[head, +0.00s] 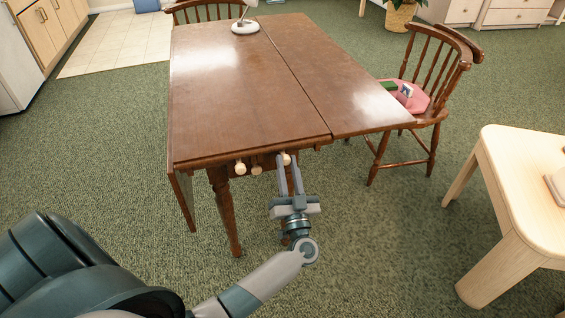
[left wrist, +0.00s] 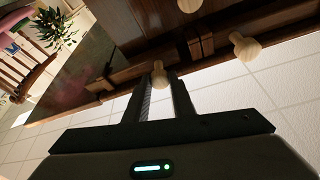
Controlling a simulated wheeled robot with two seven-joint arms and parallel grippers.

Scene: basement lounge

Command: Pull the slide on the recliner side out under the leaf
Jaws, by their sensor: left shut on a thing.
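The dark brown drop-leaf table (head: 230,90) has its right leaf (head: 345,85) level with the top, and its left leaf (head: 181,198) hangs down. Pale wooden knobs line the near end under the top: a left knob (head: 240,168), a middle knob (head: 256,168) and a right knob (head: 286,159). My left gripper (head: 288,160) is shut on the right knob, which shows between its fingers in the left wrist view (left wrist: 159,75). The slide behind it is mostly hidden. My right gripper is not in view. No recliner is seen.
A pale side table (head: 530,190) is at right. Green carpet between the tables is clear.

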